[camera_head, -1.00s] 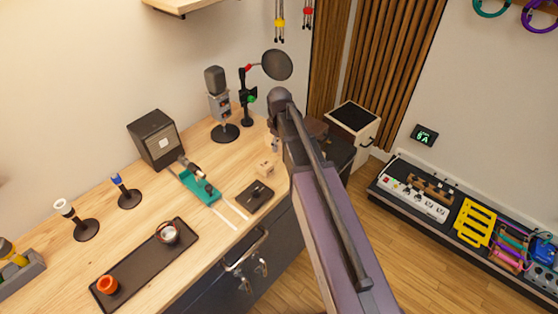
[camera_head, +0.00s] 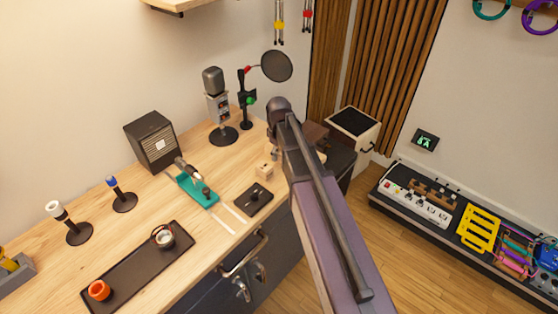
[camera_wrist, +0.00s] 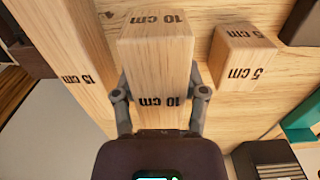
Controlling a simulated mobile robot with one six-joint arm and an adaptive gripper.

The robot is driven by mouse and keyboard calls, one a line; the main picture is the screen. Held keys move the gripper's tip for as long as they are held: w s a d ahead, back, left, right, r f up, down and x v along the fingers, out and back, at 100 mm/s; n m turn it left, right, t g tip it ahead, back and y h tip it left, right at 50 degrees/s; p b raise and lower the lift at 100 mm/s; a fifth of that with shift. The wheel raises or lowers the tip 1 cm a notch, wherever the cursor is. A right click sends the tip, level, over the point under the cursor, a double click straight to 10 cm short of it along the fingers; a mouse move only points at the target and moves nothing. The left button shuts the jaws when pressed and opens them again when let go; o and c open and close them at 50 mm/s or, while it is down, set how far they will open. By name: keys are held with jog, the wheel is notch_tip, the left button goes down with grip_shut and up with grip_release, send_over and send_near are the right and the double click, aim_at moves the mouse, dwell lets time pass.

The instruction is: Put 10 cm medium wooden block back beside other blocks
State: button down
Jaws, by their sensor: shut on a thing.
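The 10 cm wooden block (camera_wrist: 158,65) is in the middle of the wrist view, with "10 cm" printed on two faces. My gripper (camera_wrist: 160,92) is shut on it, one finger on each side. The 15 cm block (camera_wrist: 62,50) is to its left and the 5 cm block (camera_wrist: 243,58) to its right, with a visible gap. I cannot tell whether the held block touches the wooden surface. In the head view my arm hides the gripper and the held block; a small pale block (camera_head: 264,169) shows beside the arm.
The wooden desk (camera_head: 75,262) bears a microphone (camera_head: 217,105), a dark speaker box (camera_head: 150,141), a teal holder (camera_head: 197,188), a black pedal (camera_head: 254,199) and a dark tray (camera_head: 135,272). A pedalboard (camera_head: 408,205) lies at the right.

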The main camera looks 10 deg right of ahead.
jog(key=shift+f+b, duration=0.95)
jog(key=shift+f, duration=0.35)
jog(key=shift+f, duration=0.1)
jog(key=shift+c, duration=0.7)
grip_release()
jog(key=shift+r, duration=0.2)
notch_tip(320, 180, up, 12)
jog(key=p, duration=1.2)
